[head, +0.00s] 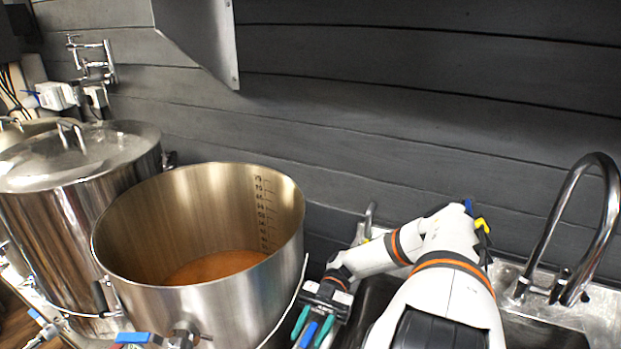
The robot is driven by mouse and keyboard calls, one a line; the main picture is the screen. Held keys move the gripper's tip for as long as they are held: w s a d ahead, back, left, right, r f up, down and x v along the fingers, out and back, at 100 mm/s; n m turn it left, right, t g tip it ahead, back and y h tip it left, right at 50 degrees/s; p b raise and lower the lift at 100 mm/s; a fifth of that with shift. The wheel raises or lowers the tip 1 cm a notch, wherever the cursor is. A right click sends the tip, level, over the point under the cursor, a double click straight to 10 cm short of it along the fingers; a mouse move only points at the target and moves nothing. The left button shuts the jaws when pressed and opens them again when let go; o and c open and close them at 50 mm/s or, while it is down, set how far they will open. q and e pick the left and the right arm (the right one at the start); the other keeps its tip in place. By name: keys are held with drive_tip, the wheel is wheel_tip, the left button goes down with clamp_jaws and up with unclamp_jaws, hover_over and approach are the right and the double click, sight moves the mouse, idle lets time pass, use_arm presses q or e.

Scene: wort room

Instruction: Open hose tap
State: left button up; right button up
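My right gripper (312,334) points down beside the open steel kettle, near the bottom edge of the head view. Its two teal fingers are apart. A small blue piece (307,336) shows between them, perhaps a tap handle; I cannot tell whether the fingers touch it. The picture edge cuts off what lies below. A metal tap (369,218) stands by the wall behind my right arm, partly hidden by it. I cannot tell which of these is the hose tap. My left gripper is not in view.
The open kettle (125,230) holds brown liquid and has a blue-handled valve (133,338) low in front. A lidded steel kettle (75,165) stands left. A curved faucet (603,190) rises at the right over a sink counter (597,318). The dark plank wall closes the back.

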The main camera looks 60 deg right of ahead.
sight(315, 323)
drive_tip(key=shift+d, duration=0.15)
drive_tip(key=d+b, duration=0.1)
drive_tip(key=d, duration=0.1)
drive_tip(key=d+b, duration=0.1)
drive_tip(key=d, duration=0.1)
drive_tip(key=d+b, duration=0.1)
drive_tip(key=d, duration=0.1)
drive_tip(key=shift+w+f, duration=0.2)
drive_tip(key=shift+w, duration=0.05)
drive_tip(key=shift+d+r+b, duration=0.2)
drive_tip(key=shift+d+b, duration=0.2)
drive_tip(key=shift+d, duration=0.25)
